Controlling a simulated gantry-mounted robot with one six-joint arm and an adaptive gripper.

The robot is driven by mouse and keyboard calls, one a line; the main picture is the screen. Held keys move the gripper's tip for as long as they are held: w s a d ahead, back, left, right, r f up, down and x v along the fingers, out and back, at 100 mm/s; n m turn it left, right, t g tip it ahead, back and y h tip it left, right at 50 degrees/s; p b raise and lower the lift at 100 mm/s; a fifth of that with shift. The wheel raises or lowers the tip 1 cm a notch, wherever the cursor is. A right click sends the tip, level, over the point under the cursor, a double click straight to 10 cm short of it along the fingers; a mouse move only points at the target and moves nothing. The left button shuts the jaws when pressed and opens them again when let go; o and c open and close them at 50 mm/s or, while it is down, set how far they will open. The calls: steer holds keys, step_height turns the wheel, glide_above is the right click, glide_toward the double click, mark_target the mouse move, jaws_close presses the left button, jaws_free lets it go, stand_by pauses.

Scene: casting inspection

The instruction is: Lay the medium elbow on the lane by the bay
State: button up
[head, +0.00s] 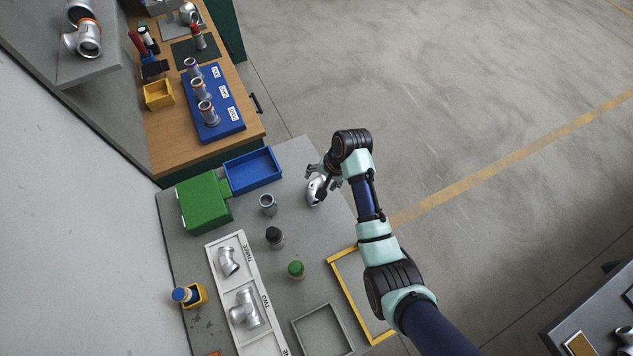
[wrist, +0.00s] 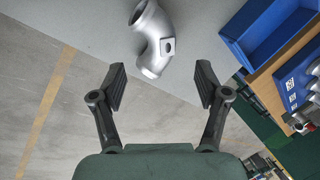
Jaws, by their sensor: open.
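A silver elbow (head: 315,191) lies on the grey bench near its right edge, and it also shows in the wrist view (wrist: 153,45). My gripper (head: 317,174) is open and empty close to this elbow; in the wrist view the elbow lies just beyond and between the two spread fingers (wrist: 160,84). Another silver elbow (head: 229,262) lies in the compartment marked THREE of a white tray (head: 215,246). I cannot tell by size which elbow is the medium one. A silver tee (head: 245,309) lies in the compartment marked TWO. The lane is not clearly identifiable.
A blue bin (head: 252,171) and green box (head: 205,203) stand at the back. A grey cylinder (head: 268,204), a black-topped piece (head: 274,237) and a green-topped piece (head: 296,269) stand mid-bench. A yellow frame (head: 345,294) and grey frame (head: 322,331) lie at the front right.

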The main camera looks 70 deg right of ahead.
steer(key=v, duration=0.4)
steer(key=shift+s+r+p, duration=0.1)
steer(key=shift+r+p, duration=0.25)
steer(key=shift+r, duration=0.05)
steer(key=w+a+r+n+t+h, duration=0.1)
steer(key=w+a+r+n+t, duration=0.1)
steer(key=w+a+r+n, duration=0.45)
steer(key=w+a+r+n+t, duration=0.1)
steer(key=w+a+r, duration=0.15)
steer(key=a, duration=0.65)
steer(key=w+a+r+n+t+h, duration=0.1)
steer(key=w+a+r+n+t, duration=0.2)
steer(key=w+a, duration=0.4)
steer(key=s+a+r+n+t+y, duration=0.1)
steer(key=a+r+n, duration=0.2)
steer(key=a+r, duration=0.2)
steer(key=s+a+r+n+t+y, duration=0.1)
steer(key=a+r+n, duration=0.3)
steer(key=a, duration=0.8)
step_height(320, 180, up, 2)
steer(key=shift+s+r+t, duration=0.1)
steer(key=shift+s+t, duration=0.6)
steer(key=shift+s, duration=0.1)
